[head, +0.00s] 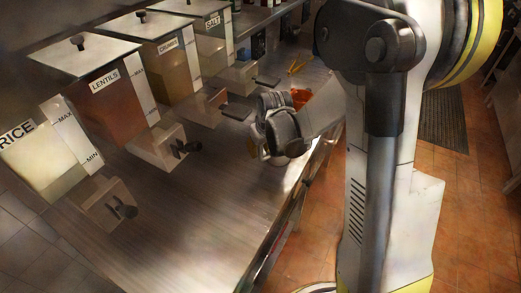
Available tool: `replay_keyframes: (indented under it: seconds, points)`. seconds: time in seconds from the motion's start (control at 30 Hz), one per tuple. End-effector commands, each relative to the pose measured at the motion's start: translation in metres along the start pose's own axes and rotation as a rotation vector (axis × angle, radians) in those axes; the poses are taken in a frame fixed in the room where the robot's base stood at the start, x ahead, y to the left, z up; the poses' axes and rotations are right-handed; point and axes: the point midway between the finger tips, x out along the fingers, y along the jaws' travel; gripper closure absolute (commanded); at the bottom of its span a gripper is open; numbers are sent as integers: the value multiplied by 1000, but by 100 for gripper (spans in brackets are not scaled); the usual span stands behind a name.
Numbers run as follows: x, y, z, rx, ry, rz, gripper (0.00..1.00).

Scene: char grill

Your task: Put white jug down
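My gripper (282,128) is over the metal counter near its right edge, in the middle of the head view. A small pale thing, which looks like the white jug (262,151), shows partly below and to the left of it. The gripper and arm hide most of this thing. I cannot tell whether the fingers are closed on it or whether it touches the counter.
Clear dispensers labelled rice (40,160), lentils (108,105) and salt (212,40) line the counter's left side, their spouts sticking out. A red-orange thing (300,96) lies behind my gripper. The near counter (190,225) is clear. Tiled floor (465,190) lies right.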

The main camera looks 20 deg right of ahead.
Motion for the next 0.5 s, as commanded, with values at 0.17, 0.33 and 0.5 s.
replay_keyframes:
  seconds: [0.17,0.33,0.5]
  points:
    - [-12,0,-2,0,0,0,73]
    - [-48,0,-2,0,0,0,73]
    - [-87,0,-2,0,0,0,73]
